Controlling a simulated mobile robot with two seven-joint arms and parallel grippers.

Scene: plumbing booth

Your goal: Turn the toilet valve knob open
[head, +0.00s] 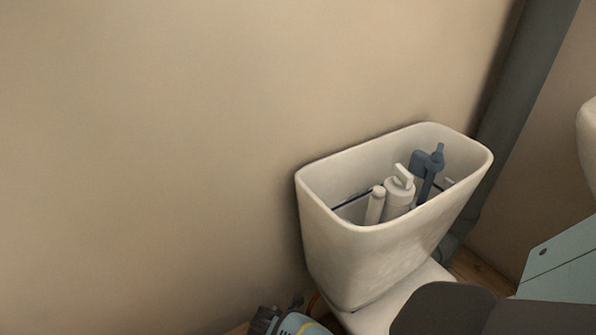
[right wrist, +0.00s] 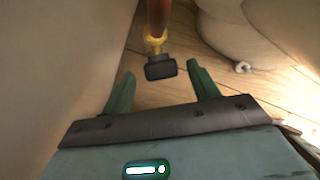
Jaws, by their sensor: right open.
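The valve knob (right wrist: 160,69) is a small black block under a brass valve fitting (right wrist: 154,45) on a copper-coloured pipe (right wrist: 158,15), in the upper middle of the right wrist view. My right gripper (right wrist: 161,73) is open, with one green finger on each side of the knob in the picture. The knob appears just beyond the fingertips, with a gap on both sides and no visible contact. The toilet (head: 370,260) stands against the wall in the head view, its tank open at the top. The knob cannot be made out there. My left gripper is not in view.
The toilet's pale base (right wrist: 245,35) is right of the valve in the right wrist view, and a wall (right wrist: 75,60) is close on the left. Wooden floor (right wrist: 185,45) shows between them. A dark grey pipe (head: 522,75) runs up the corner behind the tank.

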